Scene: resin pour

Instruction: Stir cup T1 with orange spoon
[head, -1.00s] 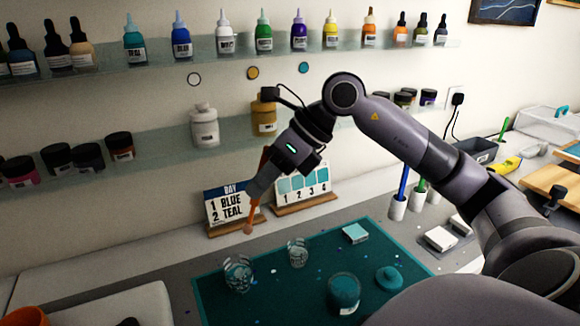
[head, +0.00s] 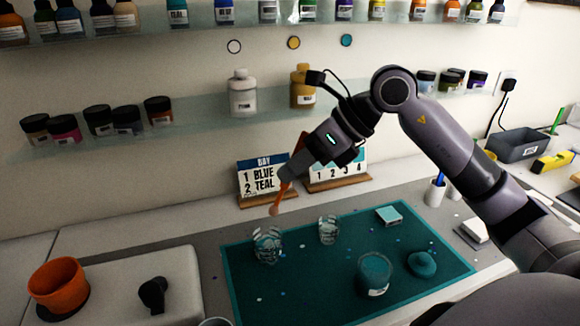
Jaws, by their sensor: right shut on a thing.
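My right gripper (head: 287,179) is shut on the orange spoon (head: 280,198), which hangs down at a slant with its tip lowest. The tip is above and slightly right of a clear cup (head: 267,246), apart from it in the picture. A second clear cup (head: 328,231) stands to the right on the teal mat (head: 310,288). I cannot read a label on either cup, so I cannot tell which is T1. My left gripper is out of view.
A jar of teal (head: 374,275) and a teal lid (head: 422,264) are on the mat's right side. A card reading "1 BLUE 2 TEAL" (head: 262,179) stands behind the cups. An orange pot (head: 58,285) is at left. Shelves of bottles line the wall.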

